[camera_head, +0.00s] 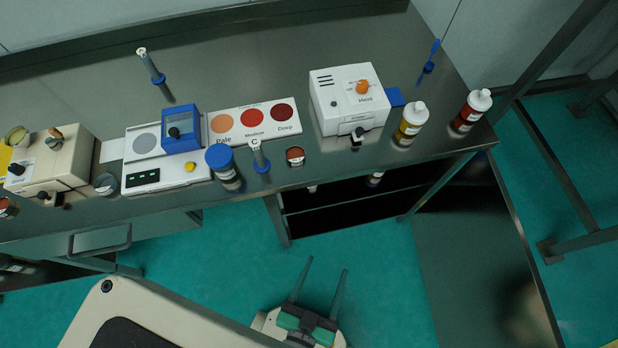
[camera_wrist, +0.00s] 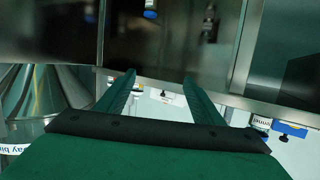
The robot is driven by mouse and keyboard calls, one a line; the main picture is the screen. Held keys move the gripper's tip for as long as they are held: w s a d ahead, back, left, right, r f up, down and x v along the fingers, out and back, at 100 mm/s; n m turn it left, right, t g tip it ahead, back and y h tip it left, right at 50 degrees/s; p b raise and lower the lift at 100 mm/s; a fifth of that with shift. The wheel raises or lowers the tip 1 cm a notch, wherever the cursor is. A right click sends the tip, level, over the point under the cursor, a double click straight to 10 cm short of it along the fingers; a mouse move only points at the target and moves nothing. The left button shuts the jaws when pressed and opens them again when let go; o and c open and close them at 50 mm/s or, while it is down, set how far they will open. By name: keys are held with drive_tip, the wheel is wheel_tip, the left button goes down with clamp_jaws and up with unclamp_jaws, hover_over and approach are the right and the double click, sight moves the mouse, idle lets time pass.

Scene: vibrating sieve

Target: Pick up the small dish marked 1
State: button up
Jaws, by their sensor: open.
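Several small round dishes stand on the dark bench, too small here for a number to be read. One with reddish-brown contents (camera_head: 295,156) is near the front edge, right of the syringe marked C. A grey dish (camera_head: 105,183) stands left of the white scale. Another reddish dish (camera_head: 7,208) is at the far left edge. I cannot tell which is marked 1. My gripper (camera_head: 327,265) is open and empty, in front of the bench and away from all dishes. Its two fingers also show in the wrist view (camera_wrist: 159,76).
The bench (camera_head: 260,60) also bears a white scale (camera_head: 165,178), a colour card (camera_head: 240,112), a white heater box (camera_head: 345,95), a beige box (camera_head: 50,165), a blue-capped jar (camera_head: 222,165) and two bottles (camera_head: 410,124) (camera_head: 470,110). Its back is mostly clear.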

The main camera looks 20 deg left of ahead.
drive_tip(key=w+a+f, duration=0.2)
drive_tip(key=w+f, duration=0.1)
drive_tip(key=f, duration=0.3)
drive_tip(key=w+a+f, duration=0.3)
drive_tip(key=f, duration=0.2)
drive_tip(key=n+g+y, duration=0.2)
approach(311, 188)
drive_tip(key=w, duration=0.1)
drive_tip(key=w+f, duration=0.1)
drive_tip(key=shift+w+a+f+y, duration=0.1)
drive_tip(key=shift+w+a+y, duration=0.05)
drive_tip(key=shift+w+y, duration=0.15)
drive_tip(key=shift+x, duration=0.8)
drive_tip(key=shift+r+x, duration=0.15)
drive_tip(key=shift+x, duration=0.6)
drive_tip(key=shift+r+x, duration=0.15)
drive_tip(key=shift+x, duration=1.85)
drive_tip(key=shift+r, duration=0.1)
